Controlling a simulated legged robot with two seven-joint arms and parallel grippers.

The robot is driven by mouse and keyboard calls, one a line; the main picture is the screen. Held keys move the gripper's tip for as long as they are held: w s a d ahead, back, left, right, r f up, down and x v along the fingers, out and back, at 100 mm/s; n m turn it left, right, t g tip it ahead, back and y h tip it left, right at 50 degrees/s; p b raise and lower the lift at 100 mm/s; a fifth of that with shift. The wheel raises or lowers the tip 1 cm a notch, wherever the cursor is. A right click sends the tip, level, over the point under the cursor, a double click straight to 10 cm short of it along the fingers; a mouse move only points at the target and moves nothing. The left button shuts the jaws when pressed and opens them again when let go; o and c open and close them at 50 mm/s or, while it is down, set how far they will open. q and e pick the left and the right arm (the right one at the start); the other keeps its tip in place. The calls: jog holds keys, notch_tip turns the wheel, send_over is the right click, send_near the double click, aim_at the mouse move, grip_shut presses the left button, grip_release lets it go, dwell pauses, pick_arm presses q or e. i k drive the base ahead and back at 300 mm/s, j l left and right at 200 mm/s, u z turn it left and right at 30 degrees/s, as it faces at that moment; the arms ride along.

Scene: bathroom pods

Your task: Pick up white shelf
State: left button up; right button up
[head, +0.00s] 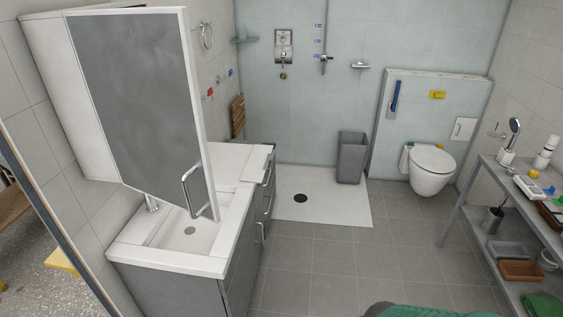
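No single thing is clearly the white shelf. I cannot tell which of these is the white shelf. Neither of my grippers is in view.
A mirror cabinet door (135,90) stands open above the sink (190,232). A grey bin (351,158) and toilet (431,168) are at the back. A loaded metal rack (468,190) stands right. The grey tiled floor (335,260) between is mostly clear; something green shows at the bottom edge.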

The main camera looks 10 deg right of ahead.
aim_at(255, 169)
jog(key=l, duration=0.25)
jog(key=u, duration=0.35)
jog(key=i+l+u, duration=0.1)
jog(key=u, duration=0.25)
jog(key=l+u, duration=0.2)
jog(key=u, duration=0.15)
jog(key=i+l+u, duration=0.2)
jog(key=l, duration=0.3)
jog(key=i+l+u, duration=0.15)
jog(key=l, duration=0.4)
jog(key=l+u, duration=0.2)
jog(key=l, duration=0.35)
jog(key=i+l+u, duration=0.15)
jog(key=l, duration=0.95)
